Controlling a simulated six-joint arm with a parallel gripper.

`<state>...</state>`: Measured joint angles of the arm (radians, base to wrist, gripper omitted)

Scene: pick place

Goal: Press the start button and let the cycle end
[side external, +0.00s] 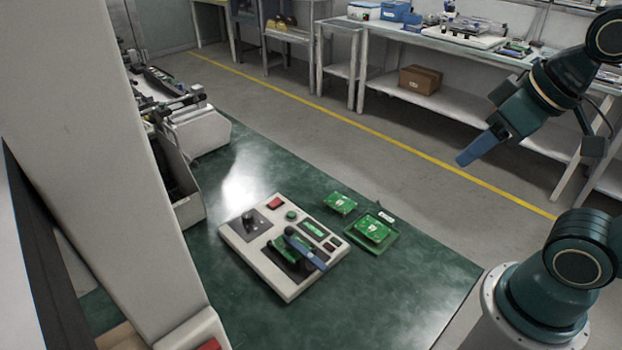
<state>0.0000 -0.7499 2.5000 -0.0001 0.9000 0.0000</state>
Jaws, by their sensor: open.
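A beige test box (265,258) lies on the green work surface. A small round green button (291,215) sits on its top, beside a larger square red button (274,203). Any lettering is too small to read. A black knob (251,222) and a small green-lit display (313,228) are also on the box. A dark fixture with a blue lever (304,250) lies at its front, with some green showing under it; whether a board is fully seated is unclear. My gripper (468,158) is open, with blue fingers, raised to the right, well away from the box and touching nothing.
A green circuit board (340,203) lies right of the box, and another board (373,228) rests on a green tray (391,243). Grey-white equipment (200,130) stands at the back left. A large beige post (95,160) blocks the left side. The front right surface is clear.

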